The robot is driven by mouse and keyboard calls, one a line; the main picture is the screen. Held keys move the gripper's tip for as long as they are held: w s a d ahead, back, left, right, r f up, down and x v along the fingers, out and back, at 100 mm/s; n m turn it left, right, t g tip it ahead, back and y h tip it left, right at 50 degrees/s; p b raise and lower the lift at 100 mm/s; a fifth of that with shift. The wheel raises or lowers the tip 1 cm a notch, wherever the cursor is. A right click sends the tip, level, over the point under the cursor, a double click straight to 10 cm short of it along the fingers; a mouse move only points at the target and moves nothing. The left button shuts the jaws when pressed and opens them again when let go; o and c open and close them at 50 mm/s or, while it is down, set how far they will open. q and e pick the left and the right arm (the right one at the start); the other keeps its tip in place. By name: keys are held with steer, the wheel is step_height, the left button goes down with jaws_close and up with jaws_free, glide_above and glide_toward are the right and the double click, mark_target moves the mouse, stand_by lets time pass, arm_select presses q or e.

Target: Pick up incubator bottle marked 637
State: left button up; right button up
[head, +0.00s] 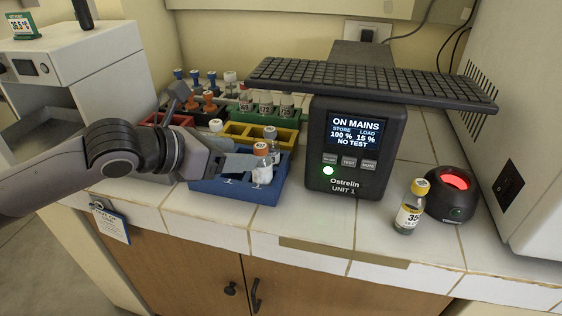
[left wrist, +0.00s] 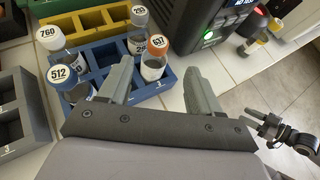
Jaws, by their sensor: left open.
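The bottle marked 637 (left wrist: 152,66) has an orange cap with a white label; its first digit is slightly hard to read. It stands upright in a front-corner slot of the blue rack (head: 236,191). In the head view the orange-capped bottle (head: 262,171) is at the rack's right side. My left gripper (head: 243,165) is over the rack beside it. In the left wrist view the open left gripper (left wrist: 158,68) has its fingers on either side of the bottle, not closed on it. What seems to be my right gripper (left wrist: 262,118) shows small at the right edge.
Bottles 512 (left wrist: 70,84), 760 (left wrist: 54,41) and 295 (left wrist: 138,19) stand close by in the rack. The Ostrelin unit (head: 352,150) stands right of the rack. A yellow-capped bottle (head: 410,214) and a red-glowing device (head: 453,196) are further right. The counter's front strip is clear.

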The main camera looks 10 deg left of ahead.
mark_target(255, 151)
arm_select(q)
steer(key=shift+w+d, duration=0.35)
steer(key=shift+w, duration=0.25)
steer(key=shift+x, duration=3.25)
steer(key=shift+a+f, duration=0.1)
steer(key=shift+a, duration=0.1)
jaws_close()
